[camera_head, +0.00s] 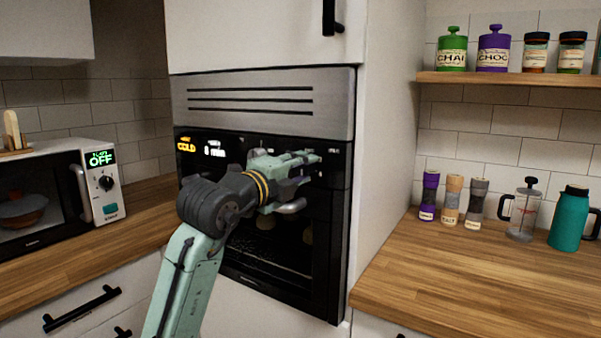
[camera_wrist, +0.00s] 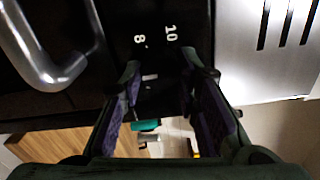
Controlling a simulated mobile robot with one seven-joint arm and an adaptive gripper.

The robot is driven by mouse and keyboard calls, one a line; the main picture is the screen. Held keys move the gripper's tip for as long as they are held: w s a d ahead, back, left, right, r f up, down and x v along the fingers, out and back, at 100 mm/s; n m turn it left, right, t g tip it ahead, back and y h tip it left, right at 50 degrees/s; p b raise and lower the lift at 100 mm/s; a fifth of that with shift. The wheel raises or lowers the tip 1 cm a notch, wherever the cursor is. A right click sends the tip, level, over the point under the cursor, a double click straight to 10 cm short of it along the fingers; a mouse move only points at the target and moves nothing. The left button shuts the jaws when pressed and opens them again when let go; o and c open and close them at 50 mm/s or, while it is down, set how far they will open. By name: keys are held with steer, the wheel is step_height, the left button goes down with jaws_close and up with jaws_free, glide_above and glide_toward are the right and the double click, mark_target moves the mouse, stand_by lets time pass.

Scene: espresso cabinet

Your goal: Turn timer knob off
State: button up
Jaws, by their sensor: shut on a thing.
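The built-in oven (camera_head: 270,240) has a black control strip with an orange "COLD" readout (camera_head: 187,147) and a white timer readout (camera_head: 214,151) that appears to say "8 min". My gripper (camera_head: 314,159) is at the right part of this strip, in front of the panel. In the wrist view my gripper (camera_wrist: 163,78) has its two fingers on either side of the dark timer knob (camera_wrist: 158,87), shut on it. A small white mark shows between the fingers. The dial numbers 8 and 10 show just beyond the fingertips. In the head view my gripper hides the knob.
The oven's handle (camera_wrist: 45,65) passes close beside my gripper. A microwave (camera_head: 105,185) reading "OFF" stands on the left counter. The right counter (camera_head: 460,285) holds shakers, a French press (camera_head: 521,215) and a teal jug (camera_head: 570,218); its front is clear.

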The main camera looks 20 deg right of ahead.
steer(key=n, duration=0.4)
steer(key=shift+n, duration=0.3)
steer(key=n, duration=0.4)
steer(key=shift+r+n+p, duration=0.1)
steer(key=shift+n+p, duration=0.2)
steer(key=n+p, duration=0.1)
steer(key=n, duration=0.3)
steer(key=shift+n, duration=0.3)
steer(key=n+p, duration=0.1)
steer(key=n, duration=0.3)
steer(key=shift+w+r, duration=0.1)
steer(key=n+p, duration=0.2)
steer(key=n, duration=0.6)
steer(key=shift+w+a+n+p, duration=0.1)
steer(key=shift+n+p, duration=0.2)
steer(key=shift+p, duration=0.05)
steer(key=n, duration=0.4)
steer(key=shift+n, duration=0.3)
steer(key=n, duration=0.4)
steer(key=shift+f+n, duration=0.2)
steer(key=shift+n, duration=0.1)
steer(key=shift+a, duration=0.1)
